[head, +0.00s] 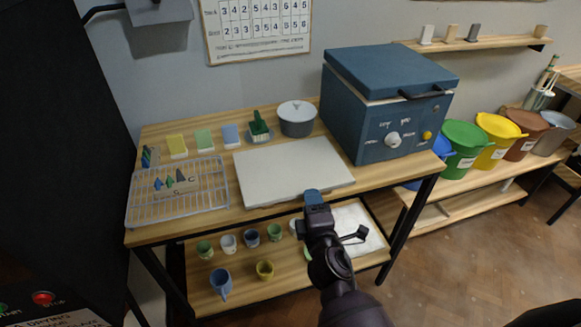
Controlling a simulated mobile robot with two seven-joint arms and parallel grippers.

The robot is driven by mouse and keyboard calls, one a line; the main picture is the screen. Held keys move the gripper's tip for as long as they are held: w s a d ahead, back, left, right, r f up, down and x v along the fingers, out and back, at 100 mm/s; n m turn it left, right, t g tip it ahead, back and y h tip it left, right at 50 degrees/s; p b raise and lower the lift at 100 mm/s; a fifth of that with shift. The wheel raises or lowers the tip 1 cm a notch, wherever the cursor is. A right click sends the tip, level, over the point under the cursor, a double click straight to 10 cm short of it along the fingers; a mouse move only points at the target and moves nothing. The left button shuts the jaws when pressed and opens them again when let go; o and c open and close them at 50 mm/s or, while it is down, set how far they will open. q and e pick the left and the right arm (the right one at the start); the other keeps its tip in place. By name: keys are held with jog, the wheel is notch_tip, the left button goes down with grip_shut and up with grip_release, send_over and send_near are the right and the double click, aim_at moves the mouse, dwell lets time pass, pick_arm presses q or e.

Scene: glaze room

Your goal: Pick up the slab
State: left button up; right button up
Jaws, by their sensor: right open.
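A pale, flat rectangular slab (285,172) lies on the wooden table top (225,217), near its middle. A second pale flat piece (368,234) lies on the lower shelf, partly hidden by my arm. My right gripper (313,196) is over the front edge of the table, close to the slab's front right edge. It is open, with a blue part showing at its tip. I cannot tell whether it touches the slab. My left gripper is not in view.
A wire rack (150,209) with small cones stands left of the slab. A lidded grey pot (297,120) and a blue kiln (385,110) stand behind and right. Several cups sit on the lower shelf (300,279). Coloured buckets (462,145) line the right bench.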

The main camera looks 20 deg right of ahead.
aim_at(306, 184)
jog(key=shift+w+d, duration=0.15)
jog(key=shift+w, duration=1.35)
jog(key=shift+w+d, duration=0.1)
jog(key=shift+w, duration=1.35)
grip_shut()
jog(key=shift+r, duration=0.15)
